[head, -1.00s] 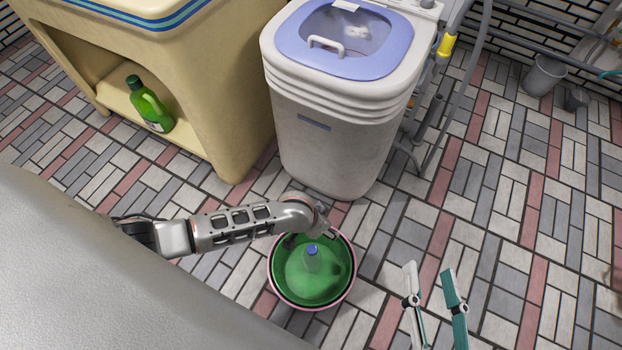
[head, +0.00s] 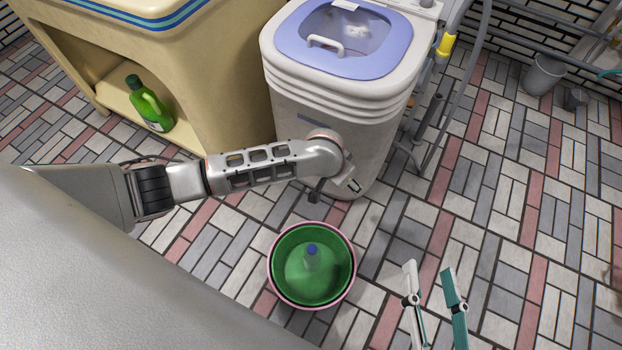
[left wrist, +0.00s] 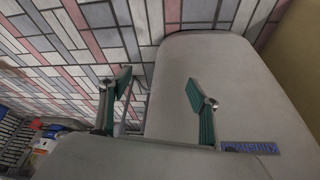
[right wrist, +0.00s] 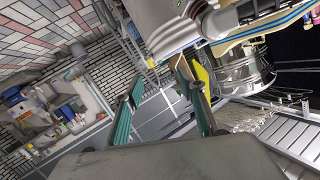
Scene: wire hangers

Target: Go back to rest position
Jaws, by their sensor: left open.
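In the head view my left arm (head: 265,165) reaches in from the left, its wrist in front of the washing machine. Its gripper is mostly hidden there. In the left wrist view the left gripper (left wrist: 158,88) has its teal fingers apart with nothing between them. My right gripper (head: 428,268) is at the lower right of the head view, fingers apart and empty above the floor. The right wrist view also shows its teal fingers (right wrist: 160,75) apart.
A green tub (head: 272,270) with a pink rim stands on the floor, holding a blue-capped bottle (head: 312,258). Behind are a washing machine (head: 310,85), a beige cabinet (head: 225,90) with a green bottle (head: 150,105), and a grey bucket (head: 543,75). The floor at right is clear.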

